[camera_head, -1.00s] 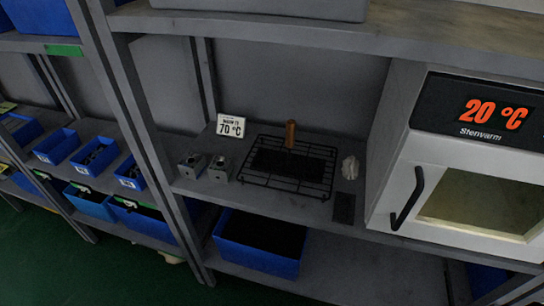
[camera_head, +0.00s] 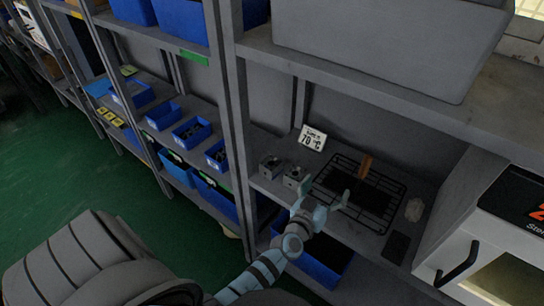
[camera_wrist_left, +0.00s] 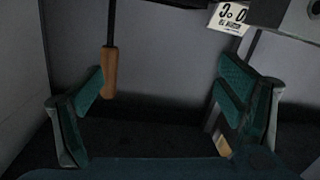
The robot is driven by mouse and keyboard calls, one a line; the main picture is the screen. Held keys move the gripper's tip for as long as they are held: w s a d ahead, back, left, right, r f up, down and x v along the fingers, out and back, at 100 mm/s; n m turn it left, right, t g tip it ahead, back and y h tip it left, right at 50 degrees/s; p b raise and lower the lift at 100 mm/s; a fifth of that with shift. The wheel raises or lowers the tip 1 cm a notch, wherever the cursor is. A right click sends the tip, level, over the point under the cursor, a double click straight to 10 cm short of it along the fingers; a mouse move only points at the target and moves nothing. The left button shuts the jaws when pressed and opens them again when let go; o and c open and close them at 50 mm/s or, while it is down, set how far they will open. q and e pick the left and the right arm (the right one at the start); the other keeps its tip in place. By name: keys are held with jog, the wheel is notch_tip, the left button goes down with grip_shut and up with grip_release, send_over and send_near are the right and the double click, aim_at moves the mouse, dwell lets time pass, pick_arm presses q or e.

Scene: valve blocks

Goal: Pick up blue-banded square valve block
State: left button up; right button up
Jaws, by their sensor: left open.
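Two small grey metal valve blocks stand side by side on the shelf, a left one (camera_head: 270,166) and a right one (camera_head: 294,176). No blue band can be made out on either at this size. My left gripper (camera_head: 325,195) is open and empty, in front of the wire rack, just right of and nearer than the right block. In the left wrist view, which looks upside down, the open fingers (camera_wrist_left: 162,88) have nothing between them. Part of a metal block (camera_wrist_left: 298,14) shows at the top right corner there. My right gripper is not seen.
A black wire rack (camera_head: 339,207) with a wooden handle (camera_head: 365,167) stands right of the blocks; the handle also shows in the left wrist view (camera_wrist_left: 109,74). A 70 °C sign (camera_head: 312,138) stands behind. A white oven (camera_head: 487,245) is at the right, a shelf above.

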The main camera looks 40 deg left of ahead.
pick_arm(q)
jog(key=w+a+r+n+g+y, duration=0.1)
jog(key=w+a+r+n+y, duration=0.3)
jog(key=y, duration=0.3)
jog(key=n+g+y+b, duration=0.2)
jog(key=n+g+y, duration=0.2)
jog(key=n+g, duration=0.5)
send_near(271, 164)
jog(key=w+a+f+b, duration=0.1)
jog(key=a+b, duration=0.1)
jog(key=b, duration=0.1)
jog(key=w+a+f+m+g+b, duration=0.1)
jog(key=a+b, duration=0.1)
jog(key=b, duration=0.1)
jog(key=w+a+f+m+g+b, duration=0.1)
jog(key=w+a+b, duration=0.1)
jog(key=b, duration=0.1)
jog(key=shift+a+b, duration=0.15)
jog(key=shift+b, duration=0.2)
jog(key=shift+w+a, duration=0.15)
jog(key=shift+a, duration=0.15)
jog(key=shift+w+a+r, duration=0.1)
jog(key=shift+r, duration=0.15)
jog(key=c, duration=1.9)
